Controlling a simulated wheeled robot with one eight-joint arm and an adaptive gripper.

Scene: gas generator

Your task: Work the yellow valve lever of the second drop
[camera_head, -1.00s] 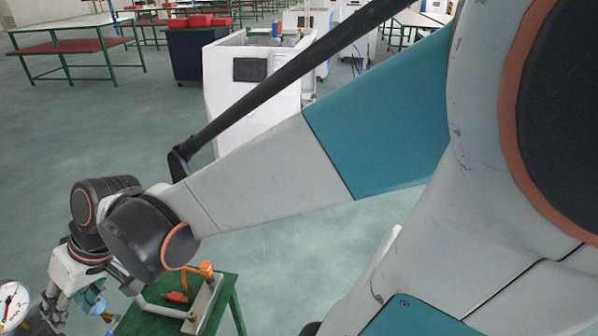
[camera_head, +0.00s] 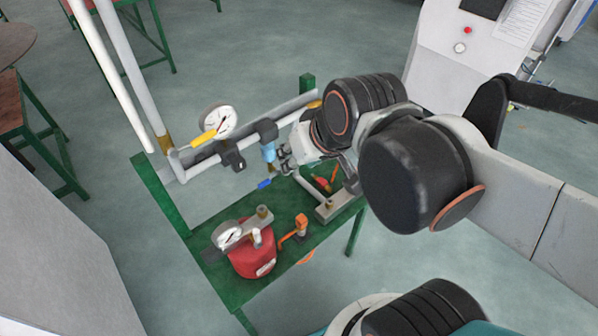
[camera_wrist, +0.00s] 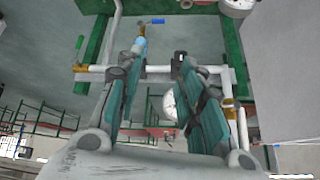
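A yellow lever (camera_head: 204,140) sits on the pipe frame beside a white dial gauge (camera_head: 218,122) in the head view. A second, smaller yellow part (camera_head: 314,104) shows at the pipe's far right end, partly behind my wrist. I cannot tell which belongs to the second drop. My gripper (camera_head: 283,158) is at the pipe, right of the first yellow lever and close to a light-blue fitting (camera_head: 268,152). In the wrist view my gripper (camera_wrist: 160,56) has its fingers apart, with the white pipe (camera_wrist: 153,70) crossing behind the gap. I see nothing gripped.
A blue lever (camera_head: 264,184) hangs below the fitting. The green table (camera_head: 222,290) carries a red regulator (camera_head: 254,258) with a gauge (camera_head: 227,235), an orange lever (camera_head: 291,234) and another valve assembly (camera_head: 336,207). A white cabinet (camera_head: 470,55) stands behind at right. Floor between is clear.

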